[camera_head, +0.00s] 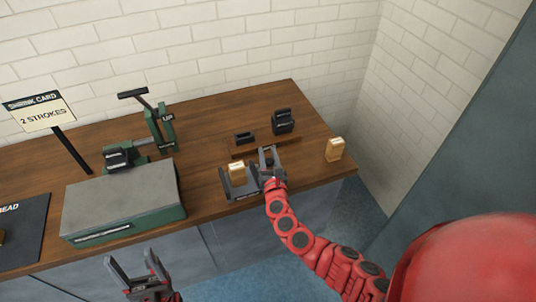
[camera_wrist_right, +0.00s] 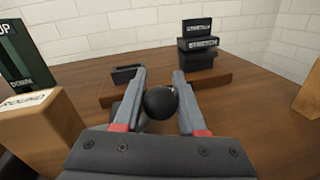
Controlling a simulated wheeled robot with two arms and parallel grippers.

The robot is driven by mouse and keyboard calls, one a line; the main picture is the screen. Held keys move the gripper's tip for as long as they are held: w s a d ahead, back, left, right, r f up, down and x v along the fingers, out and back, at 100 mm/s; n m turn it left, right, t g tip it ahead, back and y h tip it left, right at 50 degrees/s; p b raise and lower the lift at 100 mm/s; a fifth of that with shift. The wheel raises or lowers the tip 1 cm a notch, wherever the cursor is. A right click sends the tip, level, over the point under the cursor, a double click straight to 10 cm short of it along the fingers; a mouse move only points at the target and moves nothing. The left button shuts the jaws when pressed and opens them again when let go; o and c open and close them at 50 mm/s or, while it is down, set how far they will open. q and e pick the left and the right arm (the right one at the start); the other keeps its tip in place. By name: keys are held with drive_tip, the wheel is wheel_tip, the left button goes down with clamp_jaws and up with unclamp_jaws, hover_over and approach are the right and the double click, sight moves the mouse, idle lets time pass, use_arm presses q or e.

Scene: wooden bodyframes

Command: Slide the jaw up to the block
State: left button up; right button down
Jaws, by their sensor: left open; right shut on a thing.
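A tan wooden block (camera_head: 236,171) sits in a small dark grey vise (camera_head: 246,195) near the table's front edge; the block also shows at the left of the right wrist view (camera_wrist_right: 40,125). My right gripper (camera_head: 268,155) is just right of the block, shut on a round black knob (camera_wrist_right: 160,102). The knob appears to belong to the vise's jaw, which is mostly hidden by my gripper; I cannot tell whether the jaw touches the block. My left gripper (camera_head: 137,262) is open and empty, low in front of the table.
A second tan block (camera_head: 334,149) stands at the table's right end. Behind the vise are a low wooden strip with a small black tray (camera_head: 244,138) and a black stacked item (camera_head: 283,121). A green press (camera_head: 158,125) and a grey-topped green box (camera_head: 122,200) stand left.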

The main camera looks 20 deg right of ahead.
idle(0.4)
drive_tip(key=a, duration=0.4)
drive_tip(key=shift+c, duration=2.4)
unclamp_jaws()
drive_tip(key=shift+s, duration=0.2)
drive_tip(key=s+a+b, duration=0.3)
drive_tip(key=s, duration=1.4)
drive_tip(key=shift+f, duration=0.1)
